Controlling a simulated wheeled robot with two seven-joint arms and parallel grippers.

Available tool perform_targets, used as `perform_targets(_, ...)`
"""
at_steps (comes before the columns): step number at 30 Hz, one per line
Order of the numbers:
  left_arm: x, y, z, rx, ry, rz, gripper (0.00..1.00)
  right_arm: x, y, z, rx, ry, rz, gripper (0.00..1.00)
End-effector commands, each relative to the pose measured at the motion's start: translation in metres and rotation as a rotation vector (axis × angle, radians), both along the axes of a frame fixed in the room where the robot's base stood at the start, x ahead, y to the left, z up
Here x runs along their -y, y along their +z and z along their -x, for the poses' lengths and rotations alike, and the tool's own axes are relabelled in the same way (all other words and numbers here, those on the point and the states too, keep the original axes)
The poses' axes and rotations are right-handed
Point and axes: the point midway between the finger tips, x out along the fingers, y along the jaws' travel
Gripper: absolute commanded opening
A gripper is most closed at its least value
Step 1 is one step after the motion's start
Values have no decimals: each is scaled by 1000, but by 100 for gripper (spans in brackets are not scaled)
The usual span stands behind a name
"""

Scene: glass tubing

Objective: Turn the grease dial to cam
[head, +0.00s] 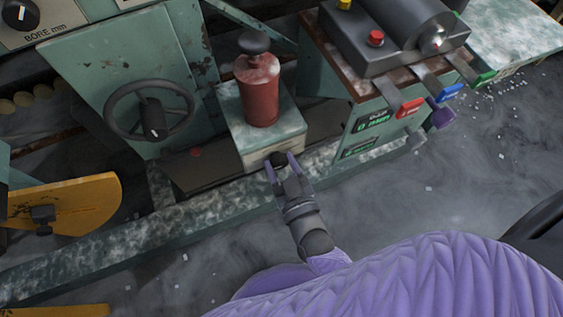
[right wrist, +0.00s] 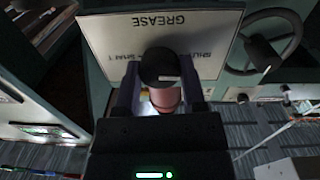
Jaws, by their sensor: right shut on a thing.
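The grease dial is a round black knob (right wrist: 160,68) on a pale plate (right wrist: 190,27) that reads GREASE upside down in the right wrist view. A short white mark on the knob points right in that view. Small lettering sits on both sides of the knob, partly hidden by my fingers and too small to read surely. In the head view the knob (head: 277,157) is on the lower front of the box under a red grease pot. My right gripper (head: 281,166) is shut on the knob, one finger on each side.
The red pot (head: 258,92) with a black top stands on the box (head: 230,122). A handwheel (head: 150,110) is to its left. Red (head: 410,107), blue (head: 449,92) and green (head: 484,78) tabs stick out at the right.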

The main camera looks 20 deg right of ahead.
Motion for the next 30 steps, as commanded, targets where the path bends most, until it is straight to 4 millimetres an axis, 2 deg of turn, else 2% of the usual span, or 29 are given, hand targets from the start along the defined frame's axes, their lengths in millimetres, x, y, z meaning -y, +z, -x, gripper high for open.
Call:
perform_targets(13, 0, 9, -13, 28, 0, 0, 0, 0, 1, 0, -15, 1, -387, 0)
perform_targets(30, 0, 16, -6, 17, 0, 0, 0, 1, -1, 0, -32, 0, -834, 0)
